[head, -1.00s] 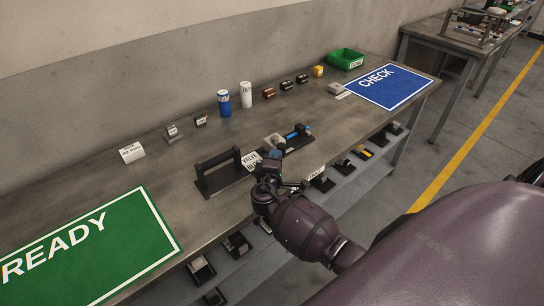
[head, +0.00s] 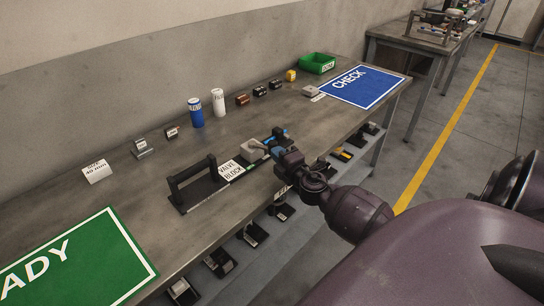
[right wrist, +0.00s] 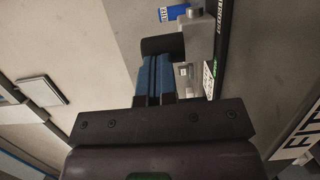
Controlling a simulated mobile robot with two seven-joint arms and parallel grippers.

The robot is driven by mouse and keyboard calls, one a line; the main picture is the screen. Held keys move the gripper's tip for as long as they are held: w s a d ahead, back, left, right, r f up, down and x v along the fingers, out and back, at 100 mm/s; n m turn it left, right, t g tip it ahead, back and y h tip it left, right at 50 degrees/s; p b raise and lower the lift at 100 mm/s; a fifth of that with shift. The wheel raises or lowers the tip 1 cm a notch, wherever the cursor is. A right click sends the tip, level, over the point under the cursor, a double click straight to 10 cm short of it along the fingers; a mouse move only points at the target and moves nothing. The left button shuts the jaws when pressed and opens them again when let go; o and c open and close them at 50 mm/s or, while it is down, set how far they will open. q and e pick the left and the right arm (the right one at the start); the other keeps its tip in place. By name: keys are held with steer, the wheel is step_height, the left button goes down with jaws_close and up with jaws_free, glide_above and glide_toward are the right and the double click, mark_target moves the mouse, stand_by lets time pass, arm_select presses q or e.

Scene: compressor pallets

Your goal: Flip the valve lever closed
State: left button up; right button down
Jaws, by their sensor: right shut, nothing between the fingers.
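The valve block (head: 253,148) is a grey body on a dark base with a white VALVE BLOCK label, near the front edge of the bench in the head view. A short blue and black part (head: 277,133) shows at its right, beside my gripper; the lever's angle is hard to tell. My right gripper (head: 277,150) is shut and empty at the right end of the block, its fingertips partly covering it. In the right wrist view, the blue fingers (right wrist: 157,76) lie together next to a black cylindrical part (right wrist: 160,48) and the grey body (right wrist: 195,38). Contact cannot be told. My left gripper is out of view.
A black handle frame (head: 197,184) stands left of the block. Blue (head: 195,112) and white (head: 218,102) cans and small parts line the back. A green READY mat (head: 110,250) lies left, a blue CHECK mat (head: 362,86) right. Parts sit on a lower shelf.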

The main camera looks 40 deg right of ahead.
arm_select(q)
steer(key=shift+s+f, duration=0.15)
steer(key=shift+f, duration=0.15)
arm_select(e)
steer(key=shift+w+d, duration=0.1)
steer(key=shift+d, duration=0.5)
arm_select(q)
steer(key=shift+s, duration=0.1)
